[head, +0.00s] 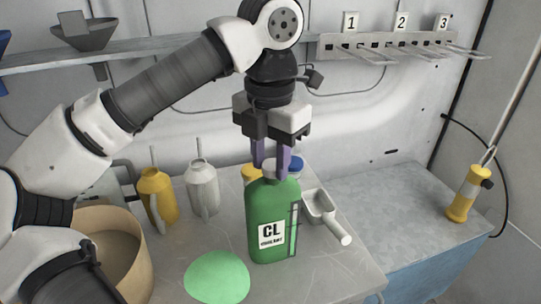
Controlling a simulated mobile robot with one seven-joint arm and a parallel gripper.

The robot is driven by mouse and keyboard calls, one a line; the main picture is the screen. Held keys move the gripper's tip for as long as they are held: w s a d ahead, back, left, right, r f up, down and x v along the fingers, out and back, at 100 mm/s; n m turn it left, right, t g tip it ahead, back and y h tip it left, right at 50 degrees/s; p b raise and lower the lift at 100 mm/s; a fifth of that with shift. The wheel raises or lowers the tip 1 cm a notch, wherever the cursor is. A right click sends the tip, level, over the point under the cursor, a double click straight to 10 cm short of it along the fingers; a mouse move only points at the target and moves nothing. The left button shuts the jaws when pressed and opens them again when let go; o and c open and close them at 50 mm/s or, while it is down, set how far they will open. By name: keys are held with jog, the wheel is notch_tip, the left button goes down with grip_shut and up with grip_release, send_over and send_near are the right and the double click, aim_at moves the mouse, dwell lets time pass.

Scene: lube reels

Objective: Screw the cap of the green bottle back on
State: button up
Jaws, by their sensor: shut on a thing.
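The green bottle (268,210), with a white CL label, stands upright on the grey bench top (340,284). My gripper (271,165) points straight down above it, with its purple fingers at the bottle's neck. Whether the cap's thread is engaged cannot be seen.
A green dome-shaped item (217,277) lies in front of the bottle. A metal scoop (325,214) is close on its right. A yellow can (157,198) and a white can (202,187) stand left. A hook rail (398,45) hangs behind.

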jog(key=m+p, duration=0.1)
jog(key=m, duration=0.4)
jog(key=shift+w+a, duration=0.1)
jog(key=shift+w, duration=0.05)
jog(key=shift+r+m, duration=0.1)
jog(key=shift+m, duration=0.7)
jog(key=m+p, duration=0.1)
jog(key=m, duration=0.2)
jog(key=shift+w+m, duration=0.15)
jog(key=shift+m, duration=0.25)
